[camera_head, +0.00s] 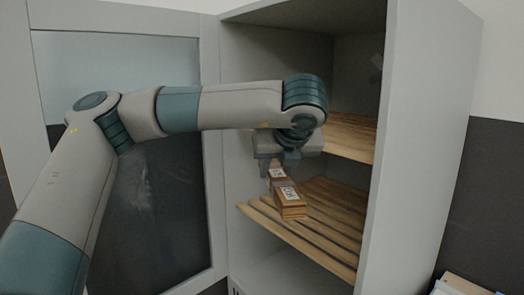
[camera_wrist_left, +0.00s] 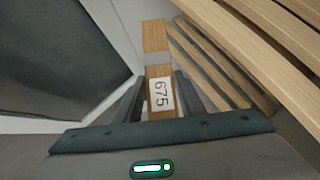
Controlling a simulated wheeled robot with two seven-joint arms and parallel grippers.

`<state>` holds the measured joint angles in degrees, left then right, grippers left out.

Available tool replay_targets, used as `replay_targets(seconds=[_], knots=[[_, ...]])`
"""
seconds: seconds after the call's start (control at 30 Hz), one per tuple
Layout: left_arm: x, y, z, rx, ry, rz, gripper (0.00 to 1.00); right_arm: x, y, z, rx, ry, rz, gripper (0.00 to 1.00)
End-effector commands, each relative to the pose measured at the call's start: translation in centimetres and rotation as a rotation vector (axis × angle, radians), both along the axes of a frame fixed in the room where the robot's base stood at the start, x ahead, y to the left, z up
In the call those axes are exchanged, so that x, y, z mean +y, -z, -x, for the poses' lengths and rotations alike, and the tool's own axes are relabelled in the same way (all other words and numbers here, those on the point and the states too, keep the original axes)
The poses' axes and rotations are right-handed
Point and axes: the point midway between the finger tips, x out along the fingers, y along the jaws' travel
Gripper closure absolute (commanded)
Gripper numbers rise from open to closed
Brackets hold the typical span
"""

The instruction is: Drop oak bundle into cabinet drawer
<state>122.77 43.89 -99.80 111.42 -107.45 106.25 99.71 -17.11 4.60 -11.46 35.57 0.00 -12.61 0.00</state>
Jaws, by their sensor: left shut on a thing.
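My left gripper (camera_head: 279,168) is inside the open cabinet, pointing down and shut on the oak bundle. The oak bundle (camera_head: 290,208) is brown wood with white labels, at the front of the lower slatted shelf in the head view. I cannot tell whether it touches the slats. In the left wrist view the oak bundle (camera_wrist_left: 160,75) shows a label reading 675 between the fingers. A second wooden part with a pale grey face lies beyond it; I cannot tell whether it is the same piece. No drawer can be clearly made out.
The grey cabinet (camera_head: 425,130) has a slatted lower shelf (camera_head: 325,240) and a slatted upper shelf (camera_head: 350,140) close to my wrist. The open door (camera_head: 212,180) with a dark panel stands at left, behind my arm. Pale boxes (camera_head: 462,286) lie at bottom right.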

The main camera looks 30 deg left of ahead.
Motion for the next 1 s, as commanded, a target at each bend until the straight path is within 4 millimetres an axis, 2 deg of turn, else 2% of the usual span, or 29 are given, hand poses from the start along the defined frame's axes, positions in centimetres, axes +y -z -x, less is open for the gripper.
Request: replay_targets(seconds=[0.03, 0.2, 0.5, 0.73, 1.0], knots=[[-0.8, 1.5, -0.3, 0.006, 0.044, 0.003, 0.95, 0.0, 0.0, 0.0, 0.000, 0.000, 0.000, 1.00], [-3.8, 5.6, -0.9, 0.008, 0.209, 0.008, 0.95, -0.1, 0.0, 0.0, 0.000, 0.000, 0.000, 1.00], [-8.7, 11.7, -0.6, 0.007, 0.477, 0.015, 0.95, -0.1, 0.0, 0.0, 0.001, 0.000, 0.001, 1.00], [-11.5, 14.9, 0.5, 0.001, 0.640, 0.018, 0.95, -0.1, 0.0, 0.1, 0.002, 0.000, 0.000, 1.00], [-12.7, 16.3, 1.2, -0.008, 0.723, 0.017, 0.95, -0.1, 0.0, 0.2, 0.002, 0.000, 0.000, 1.00]])
